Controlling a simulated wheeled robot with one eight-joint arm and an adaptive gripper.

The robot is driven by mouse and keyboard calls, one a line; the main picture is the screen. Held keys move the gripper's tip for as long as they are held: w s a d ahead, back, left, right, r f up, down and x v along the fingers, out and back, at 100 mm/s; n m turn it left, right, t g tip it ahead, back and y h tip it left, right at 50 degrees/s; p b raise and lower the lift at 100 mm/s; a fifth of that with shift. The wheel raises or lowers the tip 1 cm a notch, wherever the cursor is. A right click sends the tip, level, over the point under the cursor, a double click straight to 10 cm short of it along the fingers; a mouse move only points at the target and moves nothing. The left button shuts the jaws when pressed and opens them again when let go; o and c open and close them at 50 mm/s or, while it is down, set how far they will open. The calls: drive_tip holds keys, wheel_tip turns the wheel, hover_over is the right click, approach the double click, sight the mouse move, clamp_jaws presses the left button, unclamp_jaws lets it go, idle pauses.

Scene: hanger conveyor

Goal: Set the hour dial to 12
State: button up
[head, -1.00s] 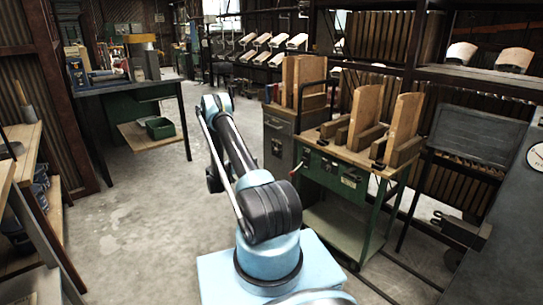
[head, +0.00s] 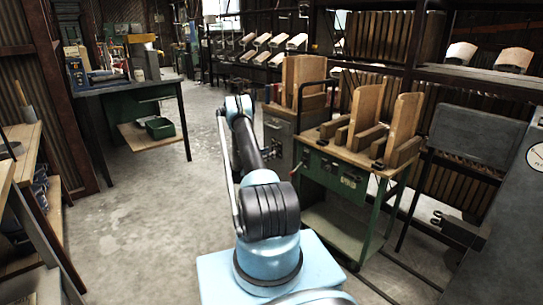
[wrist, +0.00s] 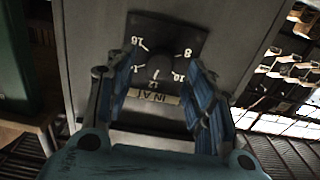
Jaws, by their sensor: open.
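The hour dial (wrist: 158,62) shows in the wrist view as a dark knob on a black plate (wrist: 190,34), on a grey panel. The picture is turned, so the white numbers 8, 10, 12 and 16 look upside down. A short white mark stands near the 12, but I cannot tell for sure whether it is the knob's pointer. My gripper (wrist: 163,82) is open, its blue ribbed fingers spread to the left and right of the dial's lower part. Nothing is between them that I can see held. In the head view my gripper and the dial cannot be made out.
A pale lettered label (wrist: 152,97) lies below the dial. In the head view a green wheeled cart (head: 335,178) with wooden blocks stands right of my arm. A workbench (head: 125,86) stands at the left. The concrete floor (head: 140,215) between is clear.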

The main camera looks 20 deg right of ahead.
drive_tip(key=shift+x, duration=1.6)
drive_tip(key=c, duration=1.1)
